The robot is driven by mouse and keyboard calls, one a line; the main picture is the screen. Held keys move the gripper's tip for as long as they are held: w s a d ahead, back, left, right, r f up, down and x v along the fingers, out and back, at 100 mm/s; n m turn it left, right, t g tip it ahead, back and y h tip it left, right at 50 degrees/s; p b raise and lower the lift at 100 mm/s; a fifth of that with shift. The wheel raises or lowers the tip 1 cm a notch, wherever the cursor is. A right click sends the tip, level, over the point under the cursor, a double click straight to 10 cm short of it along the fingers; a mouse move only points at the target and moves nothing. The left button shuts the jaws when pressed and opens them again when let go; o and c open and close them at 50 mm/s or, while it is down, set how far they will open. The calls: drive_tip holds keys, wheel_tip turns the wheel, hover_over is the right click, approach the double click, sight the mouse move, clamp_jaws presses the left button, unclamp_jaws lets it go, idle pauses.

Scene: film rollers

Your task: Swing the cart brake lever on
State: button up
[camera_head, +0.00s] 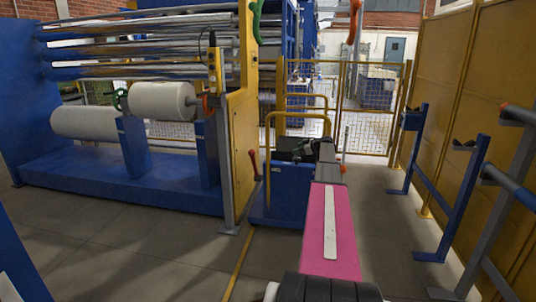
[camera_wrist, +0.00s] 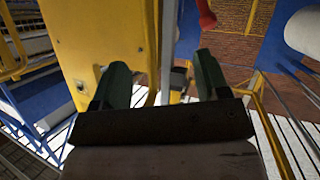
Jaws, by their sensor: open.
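The blue cart (camera_head: 285,195) with a yellow tube handle (camera_head: 297,115) stands ahead of me, beside the yellow end panel of the roller machine. The brake lever (camera_head: 254,164) looks like the thin upright lever with a red grip at the cart's left side. My arm reaches over the cart; my gripper is hard to make out there against dark parts. In the wrist view my gripper (camera_wrist: 160,82) has its two dark green fingers wide apart, with nothing held between them. A red piece (camera_wrist: 206,14) shows above the right finger; I cannot tell if it is the lever's grip.
The blue machine base (camera_head: 120,185) with white rolls (camera_head: 160,101) stands at left. A mesh fence (camera_head: 365,115) closes the back. Blue roll stands (camera_head: 465,200) line the yellow wall at right. Floor (camera_head: 385,225) is clear between cart and stands.

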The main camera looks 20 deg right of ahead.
drive_tip(key=shift+s+d+r, duration=0.1)
drive_tip(key=shift+s+d, duration=0.15)
drive_tip(key=shift+d, duration=0.2)
